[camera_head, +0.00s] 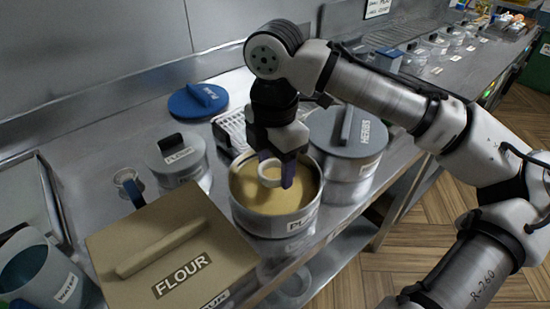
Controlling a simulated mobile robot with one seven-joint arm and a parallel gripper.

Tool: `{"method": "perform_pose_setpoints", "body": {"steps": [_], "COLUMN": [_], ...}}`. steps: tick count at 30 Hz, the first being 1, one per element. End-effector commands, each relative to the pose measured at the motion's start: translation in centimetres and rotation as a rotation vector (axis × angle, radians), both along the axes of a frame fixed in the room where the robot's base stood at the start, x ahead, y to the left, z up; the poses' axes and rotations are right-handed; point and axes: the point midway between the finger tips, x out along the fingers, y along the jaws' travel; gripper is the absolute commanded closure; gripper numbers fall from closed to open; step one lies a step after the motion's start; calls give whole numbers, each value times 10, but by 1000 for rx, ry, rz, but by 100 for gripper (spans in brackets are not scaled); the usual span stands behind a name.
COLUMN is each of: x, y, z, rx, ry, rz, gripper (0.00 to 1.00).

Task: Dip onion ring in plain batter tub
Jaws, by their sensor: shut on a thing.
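My gripper (275,174) points down over the plain batter tub (276,222), a round metal tub labelled with letters starting "PL". The tub is open and holds tan batter (296,202). My gripper is shut on a pale onion ring (270,181), which is at or just above the batter near the middle of the tub. I cannot tell whether the ring touches the batter.
A closed flour box (140,232) stands left of the tub. A lidded herbs tub (345,160) stands close on the right. Behind are a blue lid (190,103), a small lidded tub (178,165) and a wire rack (229,128). A water container (38,272) is at far left.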

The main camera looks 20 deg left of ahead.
Motion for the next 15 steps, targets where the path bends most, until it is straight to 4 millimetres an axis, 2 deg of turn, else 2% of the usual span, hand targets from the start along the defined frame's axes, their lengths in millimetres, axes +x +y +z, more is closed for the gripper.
{"method": "perform_pose_setpoints", "body": {"steps": [1,9,15], "x": [-1,0,0], "y": [0,0,0], "z": [-10,-42,-60], "rx": [1,2,0], "ry": [3,2,2], "rz": [2,1,0], "gripper": [58,58,58]}}
